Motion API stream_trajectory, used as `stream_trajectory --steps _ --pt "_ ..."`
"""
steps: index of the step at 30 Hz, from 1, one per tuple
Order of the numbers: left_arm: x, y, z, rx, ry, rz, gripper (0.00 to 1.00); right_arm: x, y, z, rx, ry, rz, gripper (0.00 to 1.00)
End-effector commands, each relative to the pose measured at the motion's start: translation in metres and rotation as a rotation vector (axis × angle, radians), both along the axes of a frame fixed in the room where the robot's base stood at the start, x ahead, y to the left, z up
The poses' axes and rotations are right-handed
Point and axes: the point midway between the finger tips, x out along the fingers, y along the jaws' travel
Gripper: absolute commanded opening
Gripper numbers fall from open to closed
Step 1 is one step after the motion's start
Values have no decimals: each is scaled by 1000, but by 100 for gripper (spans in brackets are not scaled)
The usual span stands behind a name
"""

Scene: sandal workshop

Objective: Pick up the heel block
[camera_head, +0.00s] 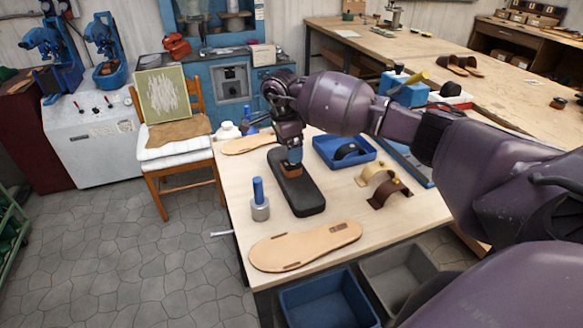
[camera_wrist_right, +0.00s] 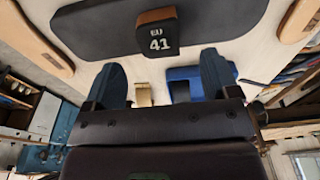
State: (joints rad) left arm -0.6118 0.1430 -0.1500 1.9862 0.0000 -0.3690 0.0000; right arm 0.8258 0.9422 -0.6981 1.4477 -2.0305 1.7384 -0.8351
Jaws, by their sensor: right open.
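The heel block is most likely the small brown-and-black block (camera_head: 292,171) marked "EU 41", which also shows in the right wrist view (camera_wrist_right: 158,33). It sits on a long black sole-shaped pad (camera_head: 301,196) on the light wooden table. The pad fills the upper part of the right wrist view (camera_wrist_right: 90,28). My right gripper (camera_head: 294,156) is just above the block in the head view. In the right wrist view its blue fingers (camera_wrist_right: 163,75) are apart, with the block just beyond their tips. I cannot tell whether they touch it. My left gripper is not in view.
A blue-handled tool (camera_head: 260,208) stands left of the pad. A tan sole (camera_head: 305,246) lies in front; another (camera_head: 249,144) lies behind. A blue tray (camera_head: 326,157) and curved straps (camera_head: 390,188) are to the right. Bins (camera_head: 327,299) stand below the front edge.

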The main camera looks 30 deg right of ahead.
Motion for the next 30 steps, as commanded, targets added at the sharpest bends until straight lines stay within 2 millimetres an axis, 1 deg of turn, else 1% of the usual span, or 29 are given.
stream_trajectory --steps 5,12,15,23,24,25,30 --pt "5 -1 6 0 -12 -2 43 -1 0 -13 2 1 1 81" --pt "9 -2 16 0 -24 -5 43 -4 -4 -45 2 -1 -1 81" --pt "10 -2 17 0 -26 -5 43 -3 -5 -53 1 -1 1 81" --pt "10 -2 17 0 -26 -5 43 -3 -5 -56 1 -2 1 81" --pt "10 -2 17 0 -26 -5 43 -3 -5 -56 1 -2 1 79" --pt "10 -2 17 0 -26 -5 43 -3 -5 -56 1 -2 1 75" --pt "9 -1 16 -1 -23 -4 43 -3 -5 -56 1 -2 1 49"
